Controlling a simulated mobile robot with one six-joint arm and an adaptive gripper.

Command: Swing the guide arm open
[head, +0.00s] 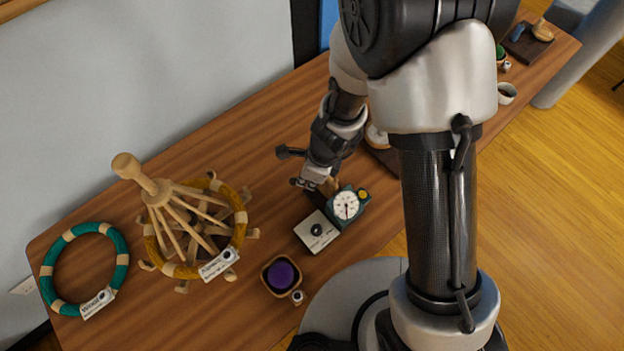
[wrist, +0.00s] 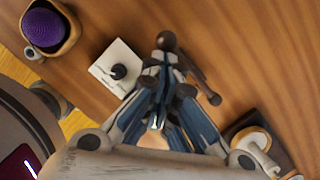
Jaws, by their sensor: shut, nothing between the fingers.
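My gripper (head: 312,184) points down over the table beside the green-cased dial (head: 346,206), with its fingers together and empty. In the wrist view my gripper (wrist: 160,72) is closed, its fingers close to a dark round knob (wrist: 167,40). A dark rod with a rounded end (wrist: 212,97) lies just right of the fingers. A dark knobbed rod (head: 287,152) also sticks out left of my wrist in the head view. I cannot tell which of these is the guide arm, or whether my fingers touch it. My gripper hides part of the mechanism.
A white box with a black knob (head: 317,231) adjoins the dial. A bowl with purple yarn (head: 282,276) stands in front. A wooden swift (head: 160,195) carries a mustard skein; a teal skein (head: 47,270) lies left. A dark-based device (wrist: 280,155) stands lower right in the wrist view.

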